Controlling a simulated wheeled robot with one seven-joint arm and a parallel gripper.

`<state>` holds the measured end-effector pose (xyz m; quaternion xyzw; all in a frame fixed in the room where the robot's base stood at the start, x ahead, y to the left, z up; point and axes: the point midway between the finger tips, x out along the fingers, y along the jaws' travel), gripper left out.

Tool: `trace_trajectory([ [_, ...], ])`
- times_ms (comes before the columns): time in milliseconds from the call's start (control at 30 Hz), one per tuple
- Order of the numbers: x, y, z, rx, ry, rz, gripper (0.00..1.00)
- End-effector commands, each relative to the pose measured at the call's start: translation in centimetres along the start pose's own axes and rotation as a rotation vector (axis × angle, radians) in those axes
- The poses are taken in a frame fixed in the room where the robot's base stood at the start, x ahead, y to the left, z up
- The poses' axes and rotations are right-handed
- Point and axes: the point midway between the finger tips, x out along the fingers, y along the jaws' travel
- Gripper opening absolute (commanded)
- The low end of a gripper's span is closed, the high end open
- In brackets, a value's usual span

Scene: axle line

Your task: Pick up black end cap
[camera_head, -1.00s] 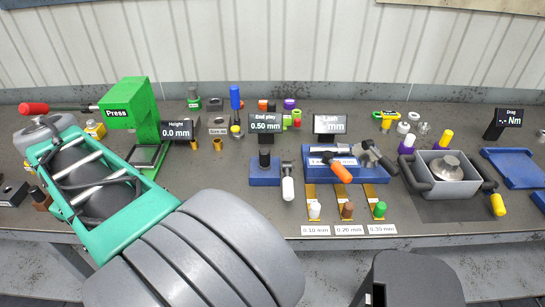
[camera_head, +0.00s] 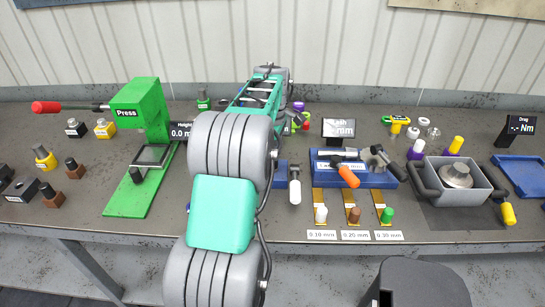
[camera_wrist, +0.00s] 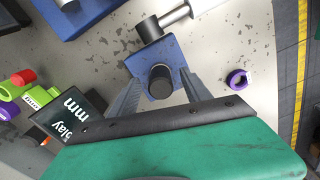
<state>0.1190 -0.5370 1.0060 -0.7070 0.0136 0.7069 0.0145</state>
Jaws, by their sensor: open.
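In the wrist view, a short dark cylinder (camera_wrist: 160,82), which looks like the black end cap, stands on a small blue block (camera_wrist: 157,55). My gripper (camera_wrist: 160,76) is open above it, with one grey finger on each side of the cylinder. I cannot tell how far above it the fingertips are, or whether they touch it. In the head view, my arm hides the cylinder, the gripper and most of the blue block (camera_head: 281,176).
A white-handled tool (camera_head: 295,187) with a black head (camera_wrist: 149,28) lies right beside the blue block. A purple ring (camera_wrist: 237,80) and the End play display (camera_wrist: 68,116) are near my gripper.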

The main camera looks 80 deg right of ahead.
Motion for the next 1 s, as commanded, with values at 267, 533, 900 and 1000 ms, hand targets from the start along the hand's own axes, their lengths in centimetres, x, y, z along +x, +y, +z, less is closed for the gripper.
trace_trajectory([
  [267, 0.99, -0.02, -0.06, 0.0, 0.0, 0.001, 0.56],
  [533, 0.95, -0.01, -0.06, 0.001, 0.0, 0.001, 0.36],
  [900, 0.93, -0.01, -0.06, 0.001, 0.0, 0.001, 0.06],
  [1000, 0.93, -0.01, -0.06, 0.001, 0.0, 0.001, 0.0],
])
